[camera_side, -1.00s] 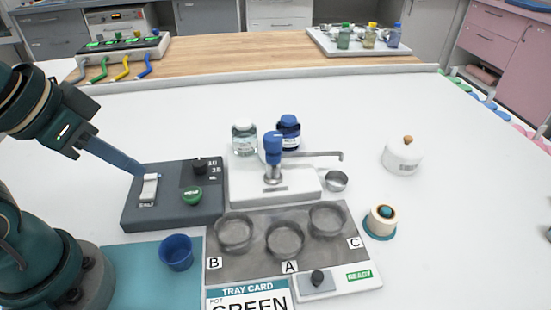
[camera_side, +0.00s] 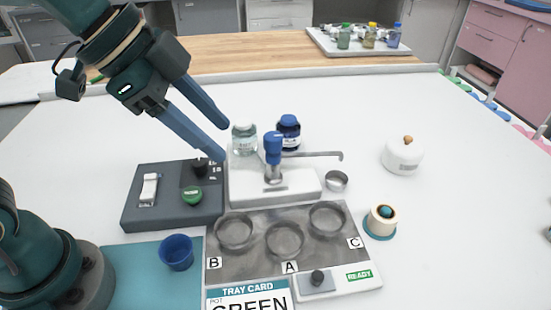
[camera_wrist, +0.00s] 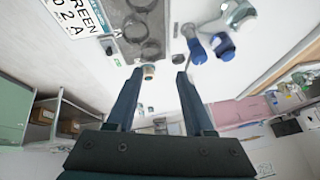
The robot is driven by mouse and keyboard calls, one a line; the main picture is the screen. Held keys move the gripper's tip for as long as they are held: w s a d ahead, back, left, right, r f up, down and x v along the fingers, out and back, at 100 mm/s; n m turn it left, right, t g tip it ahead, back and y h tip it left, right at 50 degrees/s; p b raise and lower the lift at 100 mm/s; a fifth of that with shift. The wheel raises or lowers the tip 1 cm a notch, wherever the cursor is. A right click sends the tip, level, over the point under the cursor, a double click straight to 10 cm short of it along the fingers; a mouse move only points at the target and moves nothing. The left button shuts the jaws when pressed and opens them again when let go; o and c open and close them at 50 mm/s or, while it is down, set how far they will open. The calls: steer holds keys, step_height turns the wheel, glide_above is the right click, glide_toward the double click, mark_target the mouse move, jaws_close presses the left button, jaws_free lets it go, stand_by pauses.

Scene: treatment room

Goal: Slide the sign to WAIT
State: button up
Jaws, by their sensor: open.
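The sign (camera_side: 358,276) shows READY in white on green, at the right of the white front strip of the tray. A light grey slide plate with a black knob (camera_side: 317,278) sits just left of it and leaves READY uncovered. No WAIT lettering is visible. My gripper (camera_side: 223,140) is open and empty in the air above the dark grey box, well up and left of the sign. Its two fingers also show spread in the wrist view (camera_wrist: 160,74).
The grey tray (camera_side: 262,211) has rings marked B, A and C. A pump stand (camera_side: 243,187) and bottles stand behind it. The dark grey box (camera_side: 140,212) carries a white switch and green button. A blue cup (camera_side: 176,252) stands left. The table's right side is mostly clear.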

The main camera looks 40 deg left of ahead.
steer(key=w+d+f+m+g+h, duration=0.1)
steer(key=w+d+f+m, duration=0.15)
steer(key=d, duration=0.25)
steer(key=m+g, duration=0.4)
glide_toward(317, 274)
steer(key=x, duration=0.6)
steer(key=shift+d+f, duration=0.1)
steer(key=shift+f, duration=0.15)
steer(key=shift+x, duration=0.8)
jaws_close()
steer(key=shift+r, duration=0.1)
